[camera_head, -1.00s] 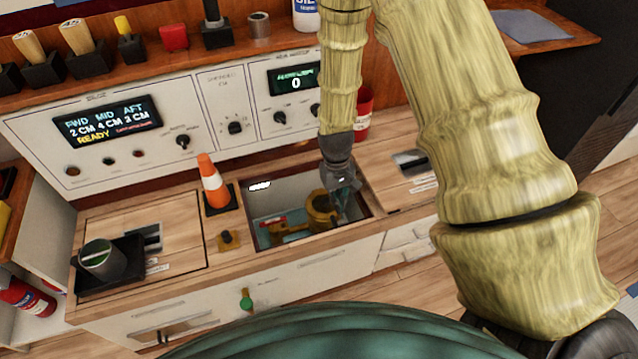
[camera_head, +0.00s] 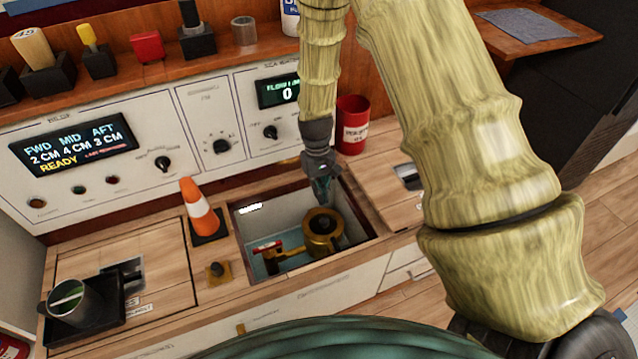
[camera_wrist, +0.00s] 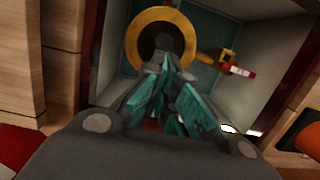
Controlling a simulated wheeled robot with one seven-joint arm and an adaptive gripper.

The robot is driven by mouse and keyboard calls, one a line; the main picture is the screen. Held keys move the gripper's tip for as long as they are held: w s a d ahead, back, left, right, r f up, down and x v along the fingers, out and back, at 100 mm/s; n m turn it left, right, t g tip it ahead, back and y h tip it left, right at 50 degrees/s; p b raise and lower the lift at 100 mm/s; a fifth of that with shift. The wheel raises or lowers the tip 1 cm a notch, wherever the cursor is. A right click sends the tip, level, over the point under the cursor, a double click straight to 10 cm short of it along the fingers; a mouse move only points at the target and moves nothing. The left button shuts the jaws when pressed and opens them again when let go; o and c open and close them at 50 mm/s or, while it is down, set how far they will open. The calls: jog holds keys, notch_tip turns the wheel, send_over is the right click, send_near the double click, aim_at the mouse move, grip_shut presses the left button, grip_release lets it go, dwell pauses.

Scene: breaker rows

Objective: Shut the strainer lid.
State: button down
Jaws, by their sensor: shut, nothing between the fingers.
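The brass strainer (camera_head: 322,232) stands in the open recess in the counter. My gripper (camera_head: 323,202) is shut and empty, pointing down over the back of the strainer's top. In the wrist view the teal fingertips (camera_wrist: 168,65) overlap the ring's near edge, hiding part of it. I cannot tell whether they touch it.
The recess walls (camera_head: 368,212) stand close around the strainer. A brass valve with a red-and-white handle (camera_head: 267,247) sits left of it. An orange cone (camera_head: 199,208) stands left of the opening, a red can (camera_head: 352,125) behind right. A black tray (camera_head: 105,328) holds a cup at far left.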

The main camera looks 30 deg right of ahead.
aim_at(323, 218)
jog(key=f+b, duration=0.1)
jog(key=f, duration=0.2)
jog(key=s+f, duration=0.1)
jog(key=f, duration=0.2)
jog(key=shift+s+a+f+b, duration=0.1)
jog(key=shift+f+b, duration=0.05)
jog(key=shift+b, duration=0.2)
jog(key=shift+s+a+f+p, duration=0.1)
jog(key=shift+s+f+p, duration=0.45)
jog(key=shift+f+p, duration=0.2)
jog(key=shift+s, duration=0.1)
jog(key=shift+r+p, duration=0.65)
jog(key=shift+p, duration=0.1)
notch_tip(323, 218, up, 13)
jog(key=w+p, duration=0.2)
jog(key=p, duration=0.2)
jog(key=shift+d+p, duration=0.25)
jog(key=shift+p, duration=0.05)
jog(key=shift+w+r, duration=0.1)
jog(key=shift+r, duration=0.05)
